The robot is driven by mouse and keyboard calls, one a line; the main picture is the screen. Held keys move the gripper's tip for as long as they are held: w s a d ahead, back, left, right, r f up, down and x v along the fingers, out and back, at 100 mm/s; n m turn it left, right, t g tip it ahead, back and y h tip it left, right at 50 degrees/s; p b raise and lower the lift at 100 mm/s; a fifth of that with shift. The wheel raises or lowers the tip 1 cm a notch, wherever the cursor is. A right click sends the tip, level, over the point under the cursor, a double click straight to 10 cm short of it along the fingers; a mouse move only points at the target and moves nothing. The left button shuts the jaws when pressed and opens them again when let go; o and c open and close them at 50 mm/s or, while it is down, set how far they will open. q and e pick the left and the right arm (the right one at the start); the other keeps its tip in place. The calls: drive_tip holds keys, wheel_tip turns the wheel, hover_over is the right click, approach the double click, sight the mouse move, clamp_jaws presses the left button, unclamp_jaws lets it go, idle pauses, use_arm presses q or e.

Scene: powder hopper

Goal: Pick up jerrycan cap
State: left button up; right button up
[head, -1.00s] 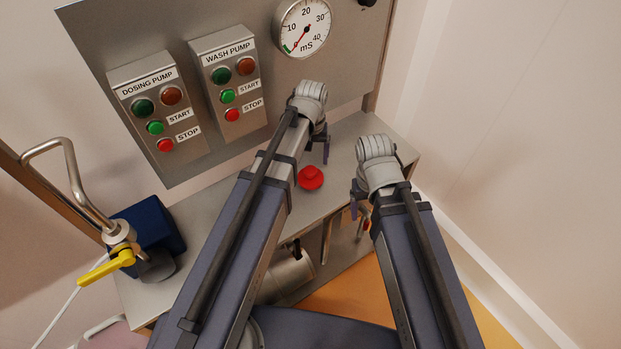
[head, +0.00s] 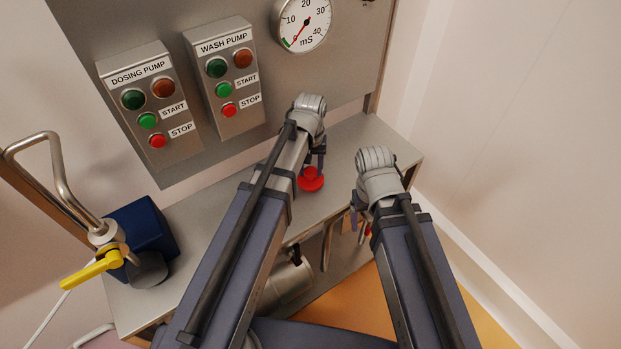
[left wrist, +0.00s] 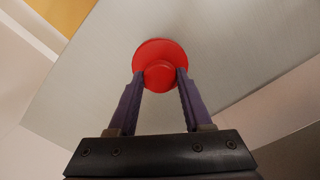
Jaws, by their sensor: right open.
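The red jerrycan cap (head: 311,180) lies on the steel bench top, close to its front edge. It is a wide round disc with a smaller raised knob. In the left wrist view the cap (left wrist: 160,55) sits at the fingertips. My left gripper (left wrist: 161,75) is open, with one finger on each side of the knob; I cannot tell whether the fingers touch it. In the head view my left gripper (head: 315,168) points down over the cap. My right gripper (head: 360,225) is open and hangs by the bench's front right edge, away from the cap.
The steel bench (head: 345,160) is clear around the cap. A panel behind it carries the dosing pump box (head: 148,105), the wash pump box (head: 225,75) and a round gauge (head: 303,22). A blue block (head: 140,232) and a yellow-handled valve (head: 95,268) stand at left.

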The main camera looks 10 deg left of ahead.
sight(310, 171)
use_arm(q)
drive_tip(key=c, duration=0.6)
drive_tip(key=shift+r, duration=0.15)
wheel_tip(310, 171, up, 16)
drive_tip(key=p, duration=1.6)
